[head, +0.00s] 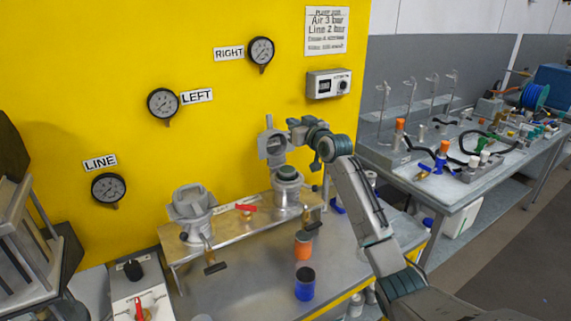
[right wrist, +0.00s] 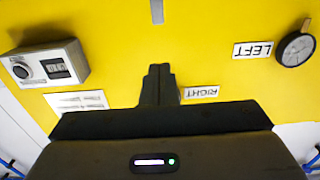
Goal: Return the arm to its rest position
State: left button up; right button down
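My right arm (head: 362,205) reaches up from the lower right in the head view, with its wrist (head: 325,142) raised in front of the yellow wall, beside the right-hand agitator fixture (head: 287,190). In the right wrist view the two dark fingers of my right gripper (right wrist: 158,82) lie together with nothing visible between them. The yellow wall and an upside-down RIGHT label (right wrist: 201,92) show beyond them. In the head view the fingertips are hard to make out. My left gripper does not show.
A left-hand fixture (head: 193,205) stands on the metal bench (head: 235,285). An orange-topped jar (head: 303,245) and a blue jar (head: 305,284) stand at the front. Gauges and a control box (head: 328,84) hang on the wall. A cluttered table (head: 440,190) stands at right.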

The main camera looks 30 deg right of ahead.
jog(key=s+a+f+n+g, duration=0.1)
jog(key=s+a+f+g, duration=0.4)
jog(key=s+f, duration=0.75)
jog(key=s+a+f+n+g, duration=0.15)
jog(key=s+a+f, duration=0.6)
jog(key=f, duration=0.75)
jog(key=s+a+f+m+g+h, duration=0.1)
jog(key=s+f+g, duration=0.2)
jog(key=s, duration=0.9)
jog(key=s+f+m+g, duration=0.1)
jog(key=s+f+g, duration=0.1)
jog(key=s, duration=1)
jog(key=s+a+f+g+h, duration=0.1)
jog(key=s+f+g, duration=0.2)
jog(key=s, duration=0.9)
jog(key=d+f+g+b, duration=0.1)
jog(key=d+f+b, duration=0.2)
jog(key=f, duration=3.2)
jog(key=s+d+f+g+b, duration=0.1)
jog(key=s+f+b, duration=0.1)
jog(key=s+f, duration=1.6)
jog(key=shift+f+m, duration=0.45)
jog(key=shift+f, duration=0.15)
